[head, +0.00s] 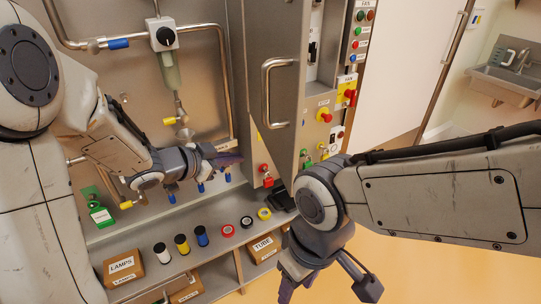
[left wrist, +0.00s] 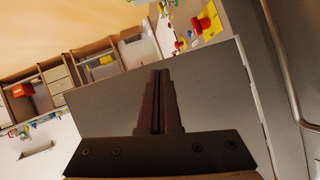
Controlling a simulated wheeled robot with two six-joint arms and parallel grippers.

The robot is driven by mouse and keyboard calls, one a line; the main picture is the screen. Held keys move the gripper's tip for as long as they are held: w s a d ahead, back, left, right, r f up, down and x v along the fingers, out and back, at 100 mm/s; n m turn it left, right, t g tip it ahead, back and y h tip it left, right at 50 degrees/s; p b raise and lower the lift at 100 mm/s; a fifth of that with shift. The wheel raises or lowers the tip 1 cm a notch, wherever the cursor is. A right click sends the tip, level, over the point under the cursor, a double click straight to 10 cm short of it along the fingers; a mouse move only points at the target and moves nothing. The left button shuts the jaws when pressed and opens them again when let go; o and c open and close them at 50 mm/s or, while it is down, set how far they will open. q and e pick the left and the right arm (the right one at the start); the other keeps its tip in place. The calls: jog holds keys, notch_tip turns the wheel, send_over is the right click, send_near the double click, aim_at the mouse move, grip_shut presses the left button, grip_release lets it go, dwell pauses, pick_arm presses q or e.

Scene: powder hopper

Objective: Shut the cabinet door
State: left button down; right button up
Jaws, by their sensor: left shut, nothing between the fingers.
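The grey cabinet door (head: 285,45) stands open in the head view, with a D-shaped metal handle (head: 266,92) on its face. Behind its edge, cabinet controls labelled FAN show. My left gripper (head: 228,158) is shut and empty, left of the door's lower part and over the shelf. In the left wrist view its closed fingers (left wrist: 159,100) lie in front of a grey panel; contact cannot be told. My right gripper (head: 288,288) hangs low at the bottom of the head view, below the door; its fingers are partly out of frame.
Boxes labelled LAMPS (head: 123,267) and TUBE (head: 263,246) sit lower. Pipes and valves line the back wall. A red emergency button (head: 324,115) is on the cabinet. A sink (head: 505,80) stands far right.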

pick_arm(q)
jog(key=s+a+r+m+g+h, duration=0.3)
jog(key=s+a+g+h, duration=0.1)
jog(key=s+h, duration=0.5)
jog(key=p, duration=0.3)
send_near(284, 159)
jog(key=x, duration=0.5)
jog(key=shift+d+r, duration=0.25)
jog(key=shift+d, duration=0.1)
jog(key=shift+w+d, duration=0.2)
jog(key=shift+d, duration=0.4)
